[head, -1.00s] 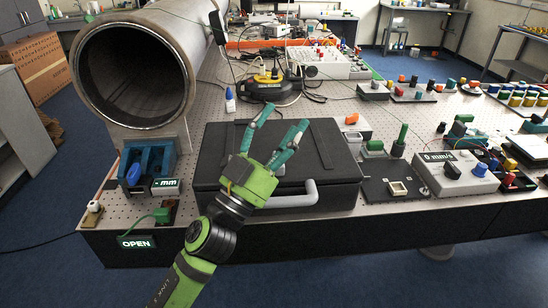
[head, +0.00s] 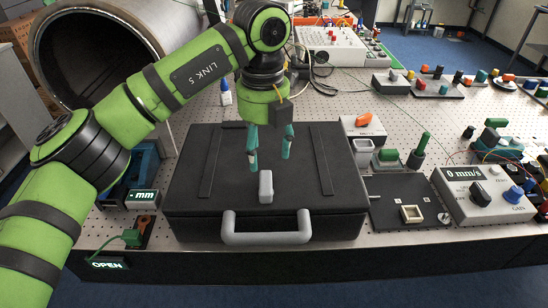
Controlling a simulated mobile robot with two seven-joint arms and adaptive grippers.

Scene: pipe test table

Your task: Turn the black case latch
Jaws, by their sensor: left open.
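The black case (head: 205,195) lies shut on the perforated table, with a pale grey handle (head: 266,238) on its front side. A small pale grey latch (head: 266,187) sits on the lid near the front edge, pointing roughly front to back. My left gripper (head: 269,162) is open and empty, its green fingers pointing down. In the picture the fingertips are just behind the latch, one to each side of its line; they look apart from it. Their exact height over the lid is hard to tell. My right gripper is not in view.
A large metal pipe (head: 60,55) stands back left, partly behind my left arm. A blue block device (head: 145,165) is left of the case. A black plate (head: 400,205) and a grey control box (head: 485,195) are to the right. A small bottle (head: 226,93) stands behind.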

